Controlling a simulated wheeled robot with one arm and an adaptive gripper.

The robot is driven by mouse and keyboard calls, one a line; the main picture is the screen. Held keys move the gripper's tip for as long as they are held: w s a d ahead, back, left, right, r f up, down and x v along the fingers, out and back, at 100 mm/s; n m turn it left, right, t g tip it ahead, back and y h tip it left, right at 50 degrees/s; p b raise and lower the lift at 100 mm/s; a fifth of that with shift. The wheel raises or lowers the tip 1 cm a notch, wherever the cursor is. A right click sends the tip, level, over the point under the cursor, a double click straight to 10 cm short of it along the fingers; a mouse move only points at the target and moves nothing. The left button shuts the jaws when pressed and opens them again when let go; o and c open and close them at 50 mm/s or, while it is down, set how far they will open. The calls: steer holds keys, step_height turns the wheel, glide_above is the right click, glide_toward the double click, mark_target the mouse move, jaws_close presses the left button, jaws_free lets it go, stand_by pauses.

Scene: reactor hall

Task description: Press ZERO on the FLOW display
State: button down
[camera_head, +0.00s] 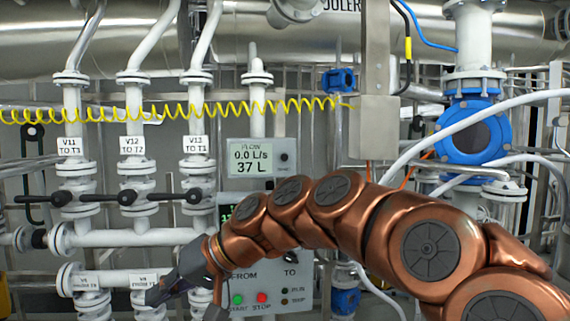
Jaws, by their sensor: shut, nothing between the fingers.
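The FLOW display (251,159) is a grey box with a pale screen reading 0.0 L/s and 37 L. My gripper (154,296) is shut and empty at the lower left, pointing down and left. It is well below and to the left of the display in the picture. My copper arm crosses below the display and leaves the screen and the button uncovered.
A control panel (276,288) with green START and red STOP buttons is partly hidden behind my arm. White pipes with black-handled valves V11 (70,195), V12 and V13 stand at the left. A yellow coiled cable (190,110) runs above the display. A blue flanged fitting (470,135) is at the right.

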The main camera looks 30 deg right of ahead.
mark_target(284, 157)
steer(key=w+d+r+m+t+y+b, duration=0.1)
steer(key=w+d+r+m+t+y, duration=0.15)
steer(key=w+d+r+t, duration=0.6)
steer(key=w+d+r+m+t+h, duration=0.1)
steer(key=d+r, duration=0.2)
steer(key=d, duration=0.6)
steer(key=w+d+r+m+t+h+b, duration=0.1)
steer(key=d+r+m+t+h, duration=0.1)
steer(key=d, duration=0.6)
steer(key=w+d+r+m+t+h, duration=0.1)
steer(key=d+r, duration=0.3)
steer(key=d, duration=0.5)
steer(key=shift+w+d+m+b, duration=0.35)
steer(key=shift+w+m+b, duration=0.05)
steer(key=shift+w+m, duration=0.2)
steer(key=shift+w+r+t, duration=0.1)
steer(key=shift+r+t, duration=0.05)
steer(key=shift+t, duration=0.1)
steer(key=shift+w+d+p, duration=0.55)
steer(key=shift+w+p, duration=0.5)
steer(key=shift+w, duration=0.3)
steer(key=shift+w+d+p, duration=0.6)
steer(key=shift+w+p, duration=0.5)
steer(key=shift+w, duration=0.2)
steer(key=shift+w+d+p, duration=0.55)
steer(key=shift+w+p, duration=0.5)
steer(key=shift+w, duration=0.3)
